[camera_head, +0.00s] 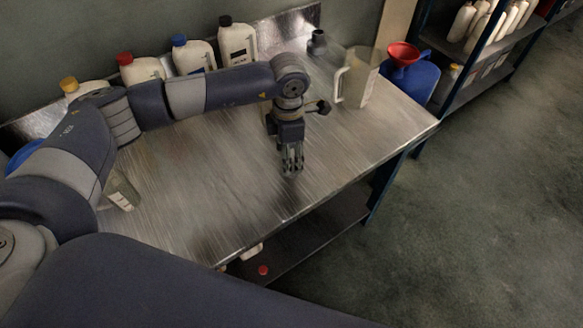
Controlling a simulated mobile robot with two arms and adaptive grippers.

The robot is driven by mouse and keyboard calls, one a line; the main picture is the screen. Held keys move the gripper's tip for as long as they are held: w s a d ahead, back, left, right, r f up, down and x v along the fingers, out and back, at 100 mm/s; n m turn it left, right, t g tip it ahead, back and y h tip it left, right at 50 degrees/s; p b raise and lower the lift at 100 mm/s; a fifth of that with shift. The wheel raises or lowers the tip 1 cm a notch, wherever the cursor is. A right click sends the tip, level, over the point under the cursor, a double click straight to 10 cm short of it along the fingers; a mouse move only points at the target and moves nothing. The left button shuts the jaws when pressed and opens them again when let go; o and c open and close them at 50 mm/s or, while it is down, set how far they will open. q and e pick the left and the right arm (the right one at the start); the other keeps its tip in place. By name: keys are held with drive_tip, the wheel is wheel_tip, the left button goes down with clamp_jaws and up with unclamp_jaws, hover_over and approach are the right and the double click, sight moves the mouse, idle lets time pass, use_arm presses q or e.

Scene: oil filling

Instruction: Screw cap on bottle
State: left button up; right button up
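White bottles stand along the back of the metal table: one with a yellow cap (69,84), one with a red cap (125,58), one with a blue cap (179,40) and one with a black cap (225,20). A translucent bottle with a white label (122,192) is at the table's left, partly hidden by my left arm. My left gripper (291,168) points down over the middle of the table, apart from the bottles. Its fingers look close together; whether they hold a cap is too small to tell. My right gripper is not in view.
A clear jug (356,78) and a small dark item (317,42) stand at the table's back right. A red funnel (403,53) sits on a blue container (412,82) beyond. A small red item (263,270) shows below the table (215,150). The table's front middle is clear.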

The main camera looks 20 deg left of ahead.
sight(292, 168)
use_arm(q)
drive_tip(key=shift+d+f, duration=0.1)
drive_tip(key=shift+f, duration=0.25)
drive_tip(key=f+p, duration=0.1)
drive_tip(key=f, duration=0.1)
drive_tip(key=f+p, duration=0.1)
drive_tip(key=f, duration=0.1)
drive_tip(key=shift+w+d+f, duration=0.15)
drive_tip(key=shift+d, duration=0.05)
drive_tip(key=shift+f, duration=0.1)
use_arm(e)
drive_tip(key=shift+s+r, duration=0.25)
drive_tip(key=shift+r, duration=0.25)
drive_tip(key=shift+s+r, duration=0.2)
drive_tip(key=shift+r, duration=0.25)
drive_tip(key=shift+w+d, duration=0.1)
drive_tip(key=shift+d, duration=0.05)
use_arm(q)
drive_tip(key=c, duration=0.8)
